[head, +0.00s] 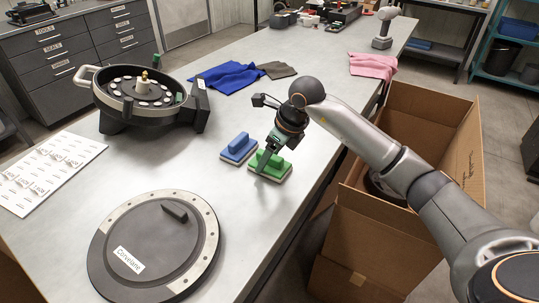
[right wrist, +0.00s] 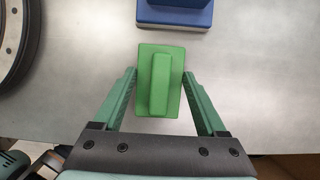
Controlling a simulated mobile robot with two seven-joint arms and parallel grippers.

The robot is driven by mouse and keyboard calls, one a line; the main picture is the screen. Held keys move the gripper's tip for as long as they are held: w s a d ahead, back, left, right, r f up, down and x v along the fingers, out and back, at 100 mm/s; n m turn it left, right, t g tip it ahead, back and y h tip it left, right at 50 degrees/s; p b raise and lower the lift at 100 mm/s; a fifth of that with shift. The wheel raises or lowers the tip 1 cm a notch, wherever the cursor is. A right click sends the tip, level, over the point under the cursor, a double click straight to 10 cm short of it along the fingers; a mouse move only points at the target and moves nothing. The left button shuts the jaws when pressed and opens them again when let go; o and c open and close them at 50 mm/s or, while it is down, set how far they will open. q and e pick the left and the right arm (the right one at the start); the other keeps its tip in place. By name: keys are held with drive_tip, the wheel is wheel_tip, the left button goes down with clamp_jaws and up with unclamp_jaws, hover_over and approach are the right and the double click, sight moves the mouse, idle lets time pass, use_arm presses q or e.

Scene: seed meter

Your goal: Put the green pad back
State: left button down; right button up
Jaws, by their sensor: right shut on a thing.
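The green pad (head: 276,168), a block with a raised grip bar and a pale underside, is beside the blue pad (head: 238,149) on the grey table. My right gripper (head: 266,160) reaches down over the green pad and is shut on it. In the right wrist view the green pad (right wrist: 160,80) lies between the two fingers of the right gripper (right wrist: 160,76), and the blue pad (right wrist: 175,14) is just beyond it. I cannot tell whether the green pad is touching the table or slightly lifted. My left gripper is not in view.
A round seed meter housing (head: 120,105) stands at the back left. A dark round cover (head: 140,262) lies at the front. A label sheet (head: 52,165), blue cloth (head: 225,80) and pink cloth (head: 373,66) lie on the table. An open cardboard box (head: 372,255) stands beyond the right edge.

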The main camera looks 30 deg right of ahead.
drive_tip(key=shift+f, duration=0.15)
drive_tip(key=o, duration=1.2)
drive_tip(key=shift+o, duration=0.2)
drive_tip(key=shift+r, duration=0.3)
drive_tip(key=v, duration=1.1)
drive_tip(key=shift+s+r, duration=0.2)
drive_tip(key=shift+r, duration=0.15)
